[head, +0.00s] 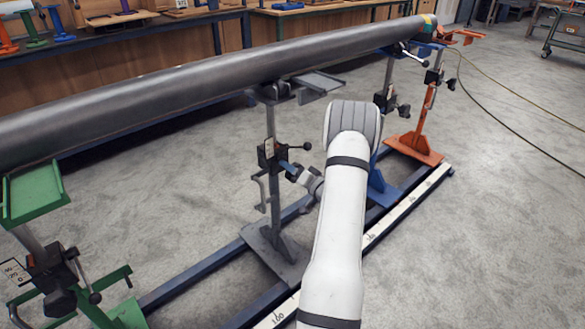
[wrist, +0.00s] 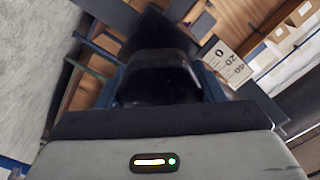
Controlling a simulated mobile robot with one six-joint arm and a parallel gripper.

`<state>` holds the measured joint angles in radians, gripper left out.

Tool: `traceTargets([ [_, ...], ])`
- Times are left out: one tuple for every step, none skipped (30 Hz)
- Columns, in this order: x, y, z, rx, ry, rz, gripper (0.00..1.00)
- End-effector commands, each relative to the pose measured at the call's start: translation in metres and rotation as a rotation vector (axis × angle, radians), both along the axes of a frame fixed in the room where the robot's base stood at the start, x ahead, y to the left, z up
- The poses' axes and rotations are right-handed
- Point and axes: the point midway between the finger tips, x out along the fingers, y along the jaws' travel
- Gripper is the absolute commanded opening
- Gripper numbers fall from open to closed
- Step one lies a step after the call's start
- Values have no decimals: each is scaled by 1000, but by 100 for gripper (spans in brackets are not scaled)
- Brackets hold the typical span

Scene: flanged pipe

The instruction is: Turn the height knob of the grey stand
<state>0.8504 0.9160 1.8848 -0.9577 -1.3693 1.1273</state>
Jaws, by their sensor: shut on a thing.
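The grey stand (head: 271,122) stands upright under the long pipe (head: 215,75), in the middle of the head view. Its dark clamp block (head: 267,153) sits partway up the post, with a ball-ended lever pointing right. My gripper (head: 287,168) reaches the clamp from the right, and my arm covers part of the area behind. In the wrist view the black height knob (wrist: 157,78) fills the space between the two fingers, and my gripper (wrist: 160,90) is shut on it. A scale plate marked 0, 20, 40 (wrist: 225,62) shows beside the knob.
A green stand (head: 35,200) is at the left, and blue (head: 378,185) and orange (head: 425,115) stands are at the right. Blue rails (head: 215,268) and a white ruler strip (head: 405,210) run along the floor. Open floor lies at right.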

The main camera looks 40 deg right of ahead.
Motion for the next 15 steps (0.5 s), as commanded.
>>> traceTargets([
  [-1,-2,0,4,1,-6,39],
  [-1,-2,0,5,1,-6,39],
  [-1,-2,0,6,1,-6,39],
  [-1,-2,0,6,1,-6,39],
  [-1,-2,0,6,1,-6,39],
  [-1,-2,0,6,1,-6,39],
  [-1,-2,0,6,1,-6,39],
  [-1,-2,0,6,1,-6,39],
  [-1,-2,0,5,1,-6,39],
  [-1,-2,0,5,1,-6,39],
  [-1,-2,0,5,1,-6,39],
  [-1,-2,0,5,1,-6,64],
  [-1,-2,0,5,1,-6,66],
  [-1,-2,0,5,0,-5,69],
  [-1,-2,0,5,0,-5,72],
])
